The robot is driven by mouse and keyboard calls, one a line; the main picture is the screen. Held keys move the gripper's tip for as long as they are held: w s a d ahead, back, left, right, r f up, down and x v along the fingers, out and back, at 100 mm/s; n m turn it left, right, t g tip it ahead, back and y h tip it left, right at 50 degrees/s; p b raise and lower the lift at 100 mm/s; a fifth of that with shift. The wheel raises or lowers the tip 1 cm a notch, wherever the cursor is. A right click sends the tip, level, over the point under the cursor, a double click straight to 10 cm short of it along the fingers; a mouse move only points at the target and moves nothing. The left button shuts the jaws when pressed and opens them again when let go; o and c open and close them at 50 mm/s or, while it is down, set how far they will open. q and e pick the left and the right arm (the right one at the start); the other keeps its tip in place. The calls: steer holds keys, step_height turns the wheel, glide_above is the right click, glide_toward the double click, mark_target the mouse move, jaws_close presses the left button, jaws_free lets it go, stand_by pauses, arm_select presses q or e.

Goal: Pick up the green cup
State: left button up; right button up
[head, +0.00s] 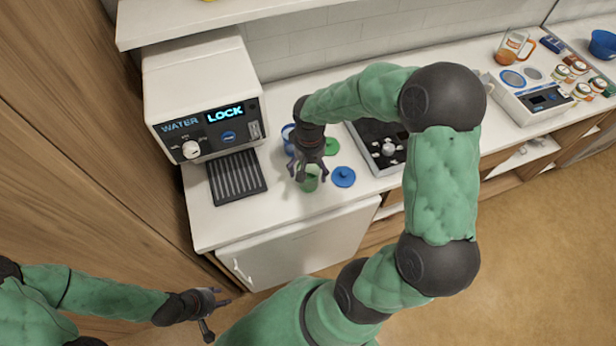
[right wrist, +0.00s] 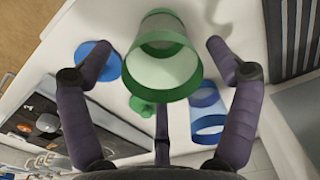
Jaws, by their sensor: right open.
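The green cup (head: 309,184) stands on the white counter near its front edge, partly hidden under my right gripper (head: 307,172) in the head view. In the right wrist view the green cup (right wrist: 162,72) has a green rim and a paler body, and its open mouth faces the camera. It lies between the spread fingers of my right gripper (right wrist: 160,52), with visible gaps at both sides. The right gripper is open. My left gripper (head: 216,304) is low at the left, away from the counter, with its fingers apart and empty.
A blue cup (head: 288,140) stands just behind my right gripper. A green lid (head: 332,146) and a blue lid (head: 344,177) lie to the right.

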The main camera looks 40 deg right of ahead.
steer(key=shift+a+f+b, duration=0.15)
steer(key=shift+f+b, duration=0.35)
steer(key=shift+f, duration=2.2)
steer(key=shift+r, duration=0.1)
steer(key=c, duration=1.1)
